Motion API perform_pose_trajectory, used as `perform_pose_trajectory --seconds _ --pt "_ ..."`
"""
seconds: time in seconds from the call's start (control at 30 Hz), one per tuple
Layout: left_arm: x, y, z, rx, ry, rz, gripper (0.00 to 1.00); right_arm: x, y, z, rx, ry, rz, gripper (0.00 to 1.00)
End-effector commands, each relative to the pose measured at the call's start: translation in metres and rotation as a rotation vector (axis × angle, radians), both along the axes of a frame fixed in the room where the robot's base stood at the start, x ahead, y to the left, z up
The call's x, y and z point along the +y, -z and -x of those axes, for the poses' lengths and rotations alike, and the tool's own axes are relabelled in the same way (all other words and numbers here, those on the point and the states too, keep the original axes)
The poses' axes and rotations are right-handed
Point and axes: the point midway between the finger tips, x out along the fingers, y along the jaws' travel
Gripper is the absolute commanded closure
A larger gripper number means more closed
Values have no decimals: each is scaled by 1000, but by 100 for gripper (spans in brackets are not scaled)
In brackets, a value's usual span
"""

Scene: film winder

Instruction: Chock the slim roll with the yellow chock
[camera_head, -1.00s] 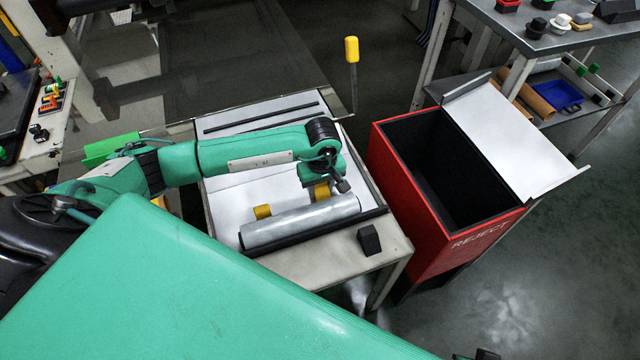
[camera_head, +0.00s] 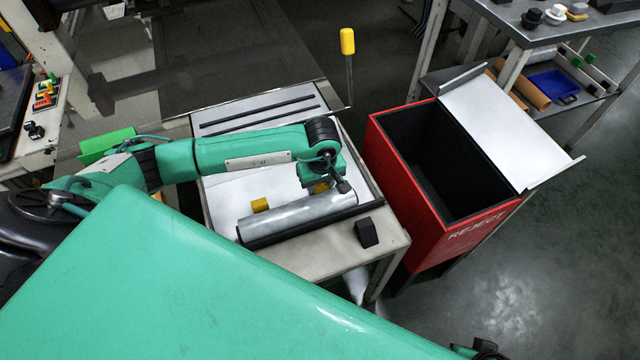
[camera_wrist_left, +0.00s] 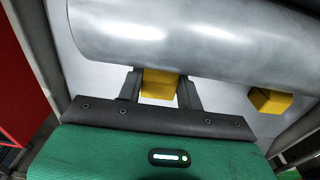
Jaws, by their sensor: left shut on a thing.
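The slim roll (camera_head: 300,217), a grey metallic cylinder, lies along the front of the white-topped stand. In the left wrist view it (camera_wrist_left: 200,40) crosses the top of the picture. My left gripper (camera_head: 322,187) is over the stand just behind the roll's right part, pointing down. It is shut on a yellow chock (camera_wrist_left: 159,85), which sits between the two fingers, close against the roll; whether they touch is unclear. A second yellow chock (camera_head: 260,205) is by the roll's left part and also shows in the left wrist view (camera_wrist_left: 268,100).
A black bar edges the stand's front, with a small black block (camera_head: 367,232) on the ledge before it. A red reject bin (camera_head: 408,190) stands open to the right. A yellow-knobbed lever (camera_head: 348,42) rises behind. The white surface behind the roll is mostly clear.

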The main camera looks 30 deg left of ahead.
Motion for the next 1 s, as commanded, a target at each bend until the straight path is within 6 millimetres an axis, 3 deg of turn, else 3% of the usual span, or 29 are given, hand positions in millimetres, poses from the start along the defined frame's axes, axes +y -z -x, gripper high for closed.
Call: perform_pose_trajectory --seconds 0.1,0.13,0.23,0.57,0.7,0.77,1.0 --pt "0 0 0 0 0 0 87 0 0 0 0 0 0 100" --pt "0 0 0 0 0 0 58 0 0 0 0 0 0 100" --pt "0 0 0 0 0 0 38 0 0 0 0 0 0 100" --pt "0 0 0 0 0 0 38 0 0 0 1 0 0 100" --pt "0 0 0 0 0 0 38 0 -13 2 -10 0 -2 100" --pt "0 -15 -1 -4 0 1 38 0 -18 1 -19 0 -3 100" --pt "-2 -73 0 -5 1 0 38 0 -6 1 2 -1 1 100"
